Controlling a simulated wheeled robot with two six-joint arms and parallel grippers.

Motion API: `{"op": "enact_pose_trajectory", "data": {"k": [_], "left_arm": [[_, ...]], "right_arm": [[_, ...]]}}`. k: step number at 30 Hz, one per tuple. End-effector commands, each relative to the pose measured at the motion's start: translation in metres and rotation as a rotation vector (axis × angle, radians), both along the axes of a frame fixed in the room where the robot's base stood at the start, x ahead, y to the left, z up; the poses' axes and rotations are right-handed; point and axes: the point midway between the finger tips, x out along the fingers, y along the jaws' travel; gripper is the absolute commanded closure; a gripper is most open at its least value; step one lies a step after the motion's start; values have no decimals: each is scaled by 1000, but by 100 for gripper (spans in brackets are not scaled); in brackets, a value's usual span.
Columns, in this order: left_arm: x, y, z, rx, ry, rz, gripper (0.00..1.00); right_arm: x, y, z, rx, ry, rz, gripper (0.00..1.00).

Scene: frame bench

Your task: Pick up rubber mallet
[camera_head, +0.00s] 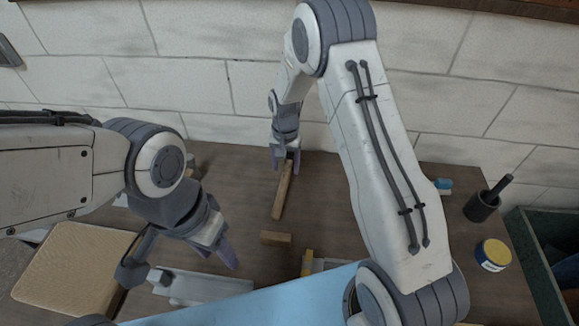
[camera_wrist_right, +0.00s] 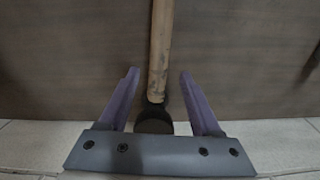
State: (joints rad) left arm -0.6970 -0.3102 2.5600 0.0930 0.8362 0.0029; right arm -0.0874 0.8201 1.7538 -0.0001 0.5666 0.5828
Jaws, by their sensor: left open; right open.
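The rubber mallet has a wooden handle (camera_head: 283,192) and lies on the brown bench, its handle pointing toward me. Its dark head is mostly hidden by my right gripper in the head view, but the black head (camera_wrist_right: 154,121) shows in the right wrist view below the handle. My right gripper (camera_head: 285,158) is open over the head end, with one purple finger on each side of the mallet and a visible gap on both sides. My left gripper (camera_head: 218,254) is open and empty, to the front left of the mallet.
A small wooden block (camera_head: 275,238) lies in front of the handle. A grey metal fixture (camera_head: 205,287), a tan board (camera_head: 75,265) and a blue surface (camera_head: 260,306) are nearer. A black cup (camera_head: 481,207), a yellow tin (camera_head: 493,254) and a green bin (camera_head: 528,243) stand right.

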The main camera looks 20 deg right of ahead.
Motion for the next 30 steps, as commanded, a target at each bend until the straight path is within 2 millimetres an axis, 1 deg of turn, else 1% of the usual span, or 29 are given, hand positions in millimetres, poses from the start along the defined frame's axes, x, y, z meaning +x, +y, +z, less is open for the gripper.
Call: {"op": "enact_pose_trajectory", "data": {"k": [1, 6, 9, 14, 15, 17, 18, 20, 30], "left_arm": [[0, 0, -11, 0, 0, 0, 50], [0, 0, -29, 0, 0, -1, 50], [0, 0, -31, 0, 0, -2, 50], [0, 0, -29, 0, 0, -2, 50], [0, 0, -29, 0, 0, -2, 50], [0, 0, -29, 0, 0, -2, 50], [0, 0, -29, 0, 0, -2, 50], [0, 0, -29, 0, 0, -2, 50], [0, 0, -29, 0, 0, -2, 50]], "right_arm": [[-1, -1, -14, 0, 1, -1, 35], [-1, -3, -37, 0, 1, -2, 35], [-1, -3, -41, 0, 1, -2, 35], [-1, -3, -39, 0, 1, -1, 35], [-1, -3, -39, 0, 1, -1, 39], [-1, -3, -38, 0, 1, -1, 62], [-1, -3, -38, 0, 1, -1, 77], [-1, -3, -38, 0, 1, -1, 100], [-1, -3, -38, 0, 1, -1, 100]]}}
